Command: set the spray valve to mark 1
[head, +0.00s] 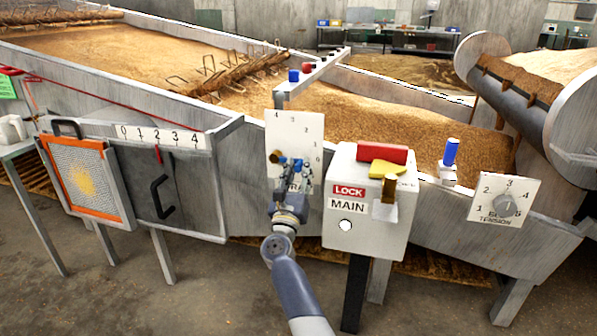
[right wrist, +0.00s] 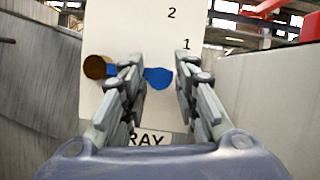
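The spray valve is a white dial plate (head: 285,133) with marks 4 to 0 and a brass hub (right wrist: 97,67). Its blue lever (right wrist: 158,77) runs right from the hub in the right wrist view, passing behind one finger, about level and below mark 1. Mark 0 is hidden there by the other finger. My right gripper (right wrist: 155,67) is open in front of the plate, one finger on each side of the lever's blue end. Whether a finger touches it I cannot tell. In the head view my right gripper (head: 293,172) covers the plate's lower part. My left gripper is not in view.
A grey MAIN box (head: 345,225) with a red LOCK label stands close right of my right gripper. A slide gate (head: 160,185) with a 0 to 4 scale is at left. A belt tension dial (head: 505,200) is at right. Grain fills the trough (head: 390,125) behind.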

